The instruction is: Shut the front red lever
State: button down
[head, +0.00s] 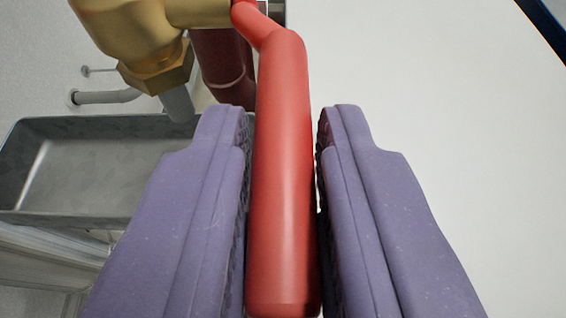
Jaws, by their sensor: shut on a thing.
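The red lever (282,150) runs up the middle of the head view, from the bottom edge to a bend near the top. It joins a brass valve body (140,30) at the top left, and the joint is cut off by the frame's top edge. My gripper (284,135) has one purple finger on each side of the lever's straight handle. It is shut on the handle, with the fingertips reaching a little below the bend.
A grey metal tray (60,118) lies at the left, below the valve. A dark red pipe (222,62) stands behind the valve, and a thin grey pipe (105,97) comes out of the wall. A plain white surface (460,130) fills the right side.

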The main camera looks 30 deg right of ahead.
jog(key=c, duration=1.1)
grip_release()
jog(key=shift+f, duration=0.25)
jog(key=shift+o, duration=0.2)
jog(key=shift+r, duration=0.1)
jog(key=shift+s+a+r, duration=0.15)
jog(key=v, duration=0.7)
jog(key=shift+s+p, duration=0.15)
jog(key=shift+p, duration=0.2)
